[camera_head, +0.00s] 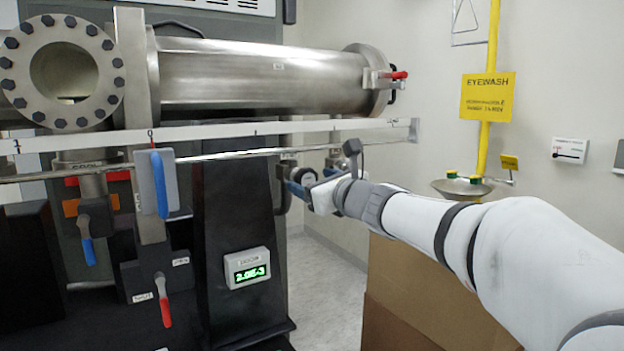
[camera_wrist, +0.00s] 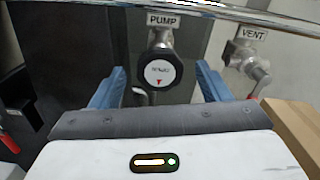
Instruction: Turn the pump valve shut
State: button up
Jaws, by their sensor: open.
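The pump valve (camera_wrist: 161,70) shows in the wrist view as a round dark-rimmed knob with a white face and a small red pointer near its lower edge. A label reading PUMP (camera_wrist: 163,19) is above it. My gripper (camera_wrist: 160,84) is open, with one blue finger on each side of the knob and visible gaps between. In the head view my gripper (camera_head: 302,186) is at the end of my white arm, close beside the dark stand under the rail. The knob's far side and stem are partly hidden.
The vent valve (camera_wrist: 247,62), under a VENT label (camera_wrist: 252,33), is close to the right finger. A metal rail (camera_head: 235,153) runs just above the valves. Cardboard boxes (camera_head: 400,290) stand below my arm. A green readout (camera_head: 247,268) is on the dark stand.

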aim_at(308, 179)
jog(key=shift+x, duration=1.75)
